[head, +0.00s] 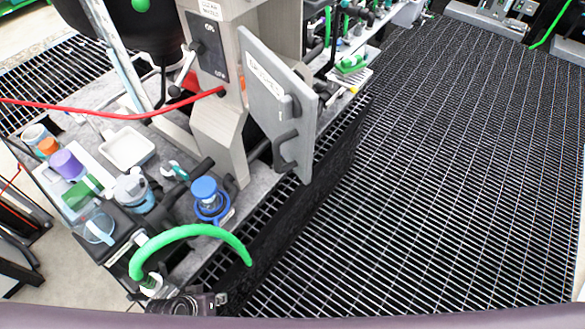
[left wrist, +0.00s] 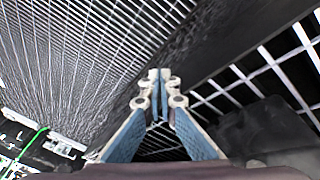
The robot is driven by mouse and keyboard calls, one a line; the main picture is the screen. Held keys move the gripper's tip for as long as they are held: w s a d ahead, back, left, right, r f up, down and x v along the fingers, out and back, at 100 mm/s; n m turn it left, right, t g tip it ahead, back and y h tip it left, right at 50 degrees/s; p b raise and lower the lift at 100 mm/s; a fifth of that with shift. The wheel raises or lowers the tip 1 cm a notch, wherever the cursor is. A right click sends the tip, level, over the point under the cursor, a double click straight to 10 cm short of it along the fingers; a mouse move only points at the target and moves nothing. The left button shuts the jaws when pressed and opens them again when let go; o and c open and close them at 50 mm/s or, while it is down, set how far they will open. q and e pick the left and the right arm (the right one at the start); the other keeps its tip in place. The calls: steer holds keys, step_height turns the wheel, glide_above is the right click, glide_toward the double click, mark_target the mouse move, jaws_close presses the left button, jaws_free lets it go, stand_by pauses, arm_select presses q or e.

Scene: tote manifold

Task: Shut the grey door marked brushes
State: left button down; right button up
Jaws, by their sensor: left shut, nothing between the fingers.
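The grey door (head: 296,122) marked brushes stands open in the head view, swung out from the side of the grey column (head: 222,140). The door cannot be made out in that view. My right gripper is not in view.
A green hose (head: 190,231) arches just above my left gripper. A blue-topped bottle (head: 206,190), a white tray (head: 127,147) and several cups stand on the bench to the left. A red hose (head: 110,114) crosses to the column. The grated floor (head: 430,190) right of the door is clear.

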arm_select(q)
steer(key=w+d+r+n+t+h, duration=0.15)
steer(key=w+r, duration=0.25)
steer(key=r, duration=0.6)
steer(key=n+t+h, duration=0.4)
steer(key=h, duration=0.7)
glide_toward(302, 151)
steer(key=v, duration=0.7)
steer(key=p+x, duration=0.2)
steer(key=x, duration=0.2)
steer(key=p+x, duration=0.3)
steer(key=x, duration=0.1)
steer(key=p+x, duration=0.2)
steer(key=x, duration=0.2)
steer(key=shift+d+r+p, duration=0.25)
steer(key=shift+r+p, duration=0.05)
steer(key=shift+w+d+f+p, duration=0.25)
steer(key=shift+w+d+p, duration=0.15)
steer(key=shift+d, duration=0.3)
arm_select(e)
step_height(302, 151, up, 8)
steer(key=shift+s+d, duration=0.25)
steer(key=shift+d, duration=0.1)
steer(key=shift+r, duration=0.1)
